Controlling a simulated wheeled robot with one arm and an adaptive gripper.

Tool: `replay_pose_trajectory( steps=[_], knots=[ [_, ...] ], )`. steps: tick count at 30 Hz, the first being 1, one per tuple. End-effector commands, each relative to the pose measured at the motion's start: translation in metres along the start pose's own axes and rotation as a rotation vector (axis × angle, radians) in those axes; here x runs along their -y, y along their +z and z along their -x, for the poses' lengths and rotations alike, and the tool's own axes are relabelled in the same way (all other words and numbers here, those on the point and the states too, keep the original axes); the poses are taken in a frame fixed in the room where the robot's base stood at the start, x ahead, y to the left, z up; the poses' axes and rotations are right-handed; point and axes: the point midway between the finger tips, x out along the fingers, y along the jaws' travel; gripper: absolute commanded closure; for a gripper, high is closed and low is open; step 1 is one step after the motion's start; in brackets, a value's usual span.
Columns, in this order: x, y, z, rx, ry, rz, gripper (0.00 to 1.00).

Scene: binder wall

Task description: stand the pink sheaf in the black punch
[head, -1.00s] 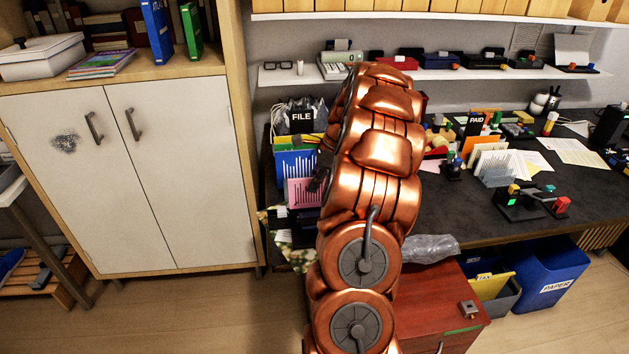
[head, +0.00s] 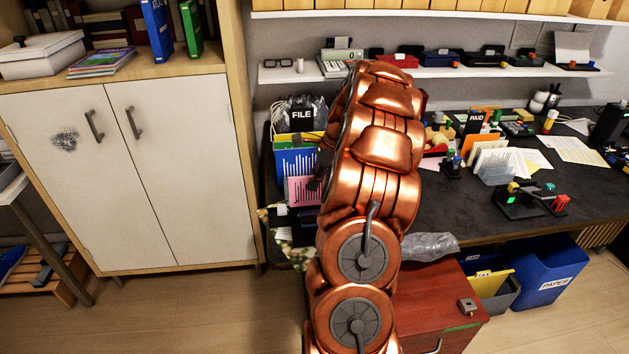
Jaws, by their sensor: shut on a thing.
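The pink sheaf (head: 301,190), a pink sheet with dark bars, is upright at the desk's left end, in front of a blue sheet. My gripper (head: 321,182) is a small dark shape at its right edge, mostly hidden by my copper arm, and is shut on the sheaf. Its fingertips cannot be made out. A black punch (head: 488,57) stands on the wall shelf among red and blue ones. Another dark device (head: 524,201) with green and red ends is on the desk at right. I cannot tell which one the task means.
The desk (head: 455,212) carries stamps, a paper sorter (head: 494,172) and loose papers. A FILE holder (head: 302,115) stands behind the sheaf. Below are a red cabinet (head: 440,300) and a blue PAPER bin (head: 548,275). A white-door cupboard (head: 180,180) is at left.

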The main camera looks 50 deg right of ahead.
Motion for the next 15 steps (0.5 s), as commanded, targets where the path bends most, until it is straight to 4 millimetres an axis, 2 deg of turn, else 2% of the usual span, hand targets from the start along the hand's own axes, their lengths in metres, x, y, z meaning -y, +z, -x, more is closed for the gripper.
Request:
replay_pose_trajectory(
  steps=[15],
  knots=[
    [0.0,-0.006,-0.013,-0.001,-0.001,0.0,1.0]
  ],
)
